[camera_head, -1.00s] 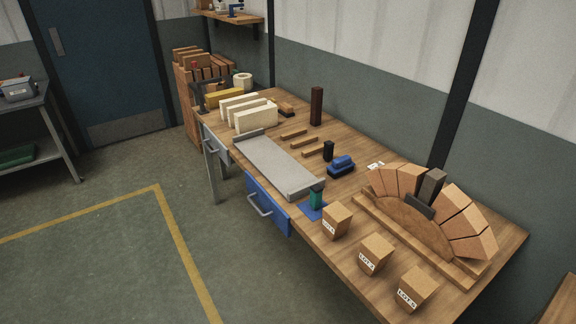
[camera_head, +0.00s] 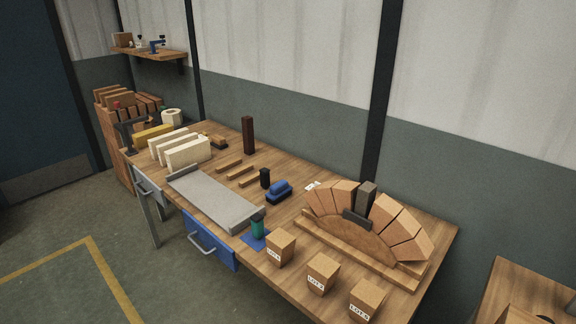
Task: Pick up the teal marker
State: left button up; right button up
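The teal marker (camera_head: 257,229) is a small upright teal block with a dark top. It stands on a blue square (camera_head: 254,241) near the front edge of the wooden workbench (camera_head: 288,221). It is just past the near right end of the grey metal tray (camera_head: 213,199) and to the left of the nearest labelled block. Neither of my grippers shows in the head view.
Several labelled wooden blocks (camera_head: 322,273) line the bench front. A brick arch (camera_head: 365,225) stands behind them. A blue brush-like object (camera_head: 278,190) and a black block (camera_head: 265,178) sit behind the tray. A blue drawer (camera_head: 209,242) protrudes below the bench's front edge.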

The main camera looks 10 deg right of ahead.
aim_at(257, 221)
jog(key=i+j+z, duration=0.1)
jog(key=z, duration=0.35)
jog(key=j+z, duration=0.15)
jog(key=z, duration=0.3)
jog(key=i+j+z, duration=0.1)
jog(key=j, duration=0.3)
jog(key=i+j+z, duration=0.15)
jog(key=j, duration=0.25)
jog(key=j+z, duration=0.1)
jog(key=j, duration=0.3)
jog(key=i+j+z, duration=0.1)
jog(key=j, duration=0.3)
jog(key=k+z, duration=0.1)
jog(key=z, duration=0.15)
jog(key=k+z, duration=0.1)
jog(key=z, duration=0.15)
